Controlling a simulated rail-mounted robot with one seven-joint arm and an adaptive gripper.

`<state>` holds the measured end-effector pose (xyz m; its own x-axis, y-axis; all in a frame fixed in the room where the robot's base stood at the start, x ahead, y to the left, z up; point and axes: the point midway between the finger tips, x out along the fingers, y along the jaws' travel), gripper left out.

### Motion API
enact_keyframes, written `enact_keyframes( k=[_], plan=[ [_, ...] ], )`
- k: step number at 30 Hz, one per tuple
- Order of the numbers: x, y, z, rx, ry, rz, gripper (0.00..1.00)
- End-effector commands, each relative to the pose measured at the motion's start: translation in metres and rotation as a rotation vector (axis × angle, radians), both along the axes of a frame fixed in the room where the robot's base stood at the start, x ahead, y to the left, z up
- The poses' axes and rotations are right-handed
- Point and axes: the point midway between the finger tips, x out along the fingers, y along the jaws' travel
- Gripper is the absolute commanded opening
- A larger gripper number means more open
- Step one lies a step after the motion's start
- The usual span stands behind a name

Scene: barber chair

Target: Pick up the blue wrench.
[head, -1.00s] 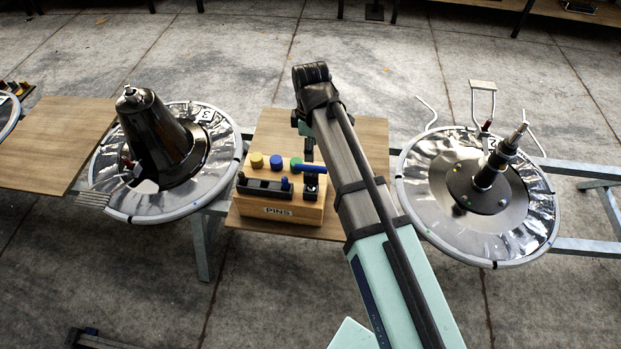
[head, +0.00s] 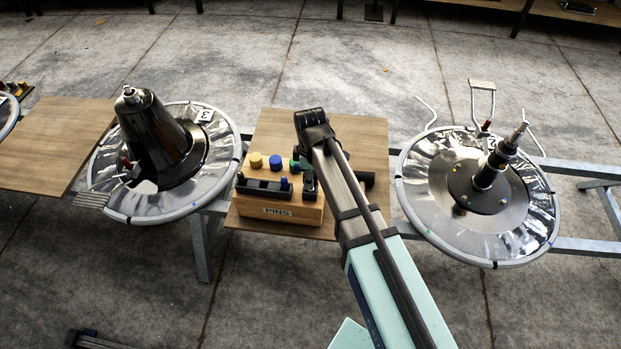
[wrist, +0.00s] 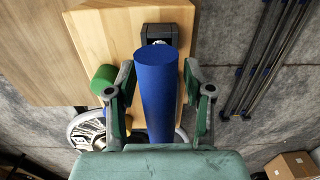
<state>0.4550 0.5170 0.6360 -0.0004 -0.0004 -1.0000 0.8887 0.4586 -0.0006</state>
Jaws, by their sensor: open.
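The blue wrench shows in the wrist view as a thick blue bar (wrist: 160,85). It lies lengthwise between the two fingers of my gripper (wrist: 158,92). The fingers are open, one on each side of the bar, with a narrow gap visible at its left; contact at the right is hard to tell. The bar's near end runs down toward my palm. In the head view my arm hides the wrench above the right side of the wooden pin block (head: 280,212).
A yellow peg (head: 256,160) and a blue peg (head: 275,162) stand on the block, with a black holder (head: 262,188) in front. A green cylinder (wrist: 104,80) is close beside my left finger. Round metal-topped stands flank the wooden board (head: 375,140).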

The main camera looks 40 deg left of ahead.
Motion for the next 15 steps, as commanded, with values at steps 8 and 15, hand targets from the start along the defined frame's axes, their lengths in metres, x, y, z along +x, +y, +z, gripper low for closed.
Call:
enact_keyframes(
  k=[8, 15],
  plan=[
    [0.000, 0.000, -0.021, 0.000, 0.000, 0.000, 0.52],
    [0.000, 0.000, -0.021, 0.000, -0.001, 0.000, 0.17]
  ],
)
